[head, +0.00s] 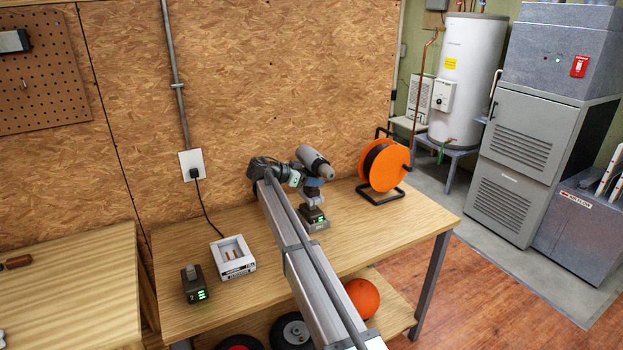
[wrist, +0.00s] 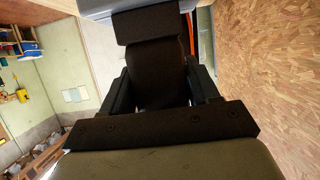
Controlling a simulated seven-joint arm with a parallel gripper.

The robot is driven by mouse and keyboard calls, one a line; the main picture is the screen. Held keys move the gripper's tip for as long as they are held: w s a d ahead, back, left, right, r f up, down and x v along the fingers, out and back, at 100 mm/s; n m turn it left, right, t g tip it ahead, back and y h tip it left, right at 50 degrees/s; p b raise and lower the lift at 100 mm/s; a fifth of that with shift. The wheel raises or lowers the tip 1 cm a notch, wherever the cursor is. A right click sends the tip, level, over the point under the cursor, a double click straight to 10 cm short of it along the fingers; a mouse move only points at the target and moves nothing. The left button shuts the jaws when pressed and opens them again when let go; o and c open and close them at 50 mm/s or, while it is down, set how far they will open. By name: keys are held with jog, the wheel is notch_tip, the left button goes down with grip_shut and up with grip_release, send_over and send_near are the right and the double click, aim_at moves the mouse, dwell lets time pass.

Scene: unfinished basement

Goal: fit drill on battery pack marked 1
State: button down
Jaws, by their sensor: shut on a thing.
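The drill (head: 315,163) has a grey body and a dark handle and is roughly upright above the workbench. My gripper (head: 301,179) is shut on it from the left. In the wrist view a dark part, probably the drill's handle (wrist: 155,75), fills the space between the fingers (wrist: 160,92). A dark battery pack with green lights (head: 314,222) stands on the bench directly below the handle. I cannot tell whether handle and pack touch or are joined, and its mark is unreadable. Another battery pack (head: 194,287), seemingly marked 2, stands at the left front with green lights.
A white charger (head: 233,256) sits on the workbench (head: 385,240), its cord running to a wall outlet (head: 192,164). An orange cable reel (head: 385,166) stands at the right back. A chipboard wall (head: 270,80) is close behind. Bench space right of the drill is clear.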

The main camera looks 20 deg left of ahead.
aim_at(306, 189)
jog(key=shift+f, duration=1.95)
dwell(2.0)
jog(key=shift+s+d+f, duration=0.15)
jog(key=shift+f, duration=0.35)
dwell(0.5)
jog(key=c, duration=0.7)
grip_release()
jog(key=o, duration=0.5)
jog(key=shift+r, duration=0.15)
jog(key=v, duration=1.3)
jog(key=shift+s+a, duration=0.2)
jog(key=shift+a, duration=0.2)
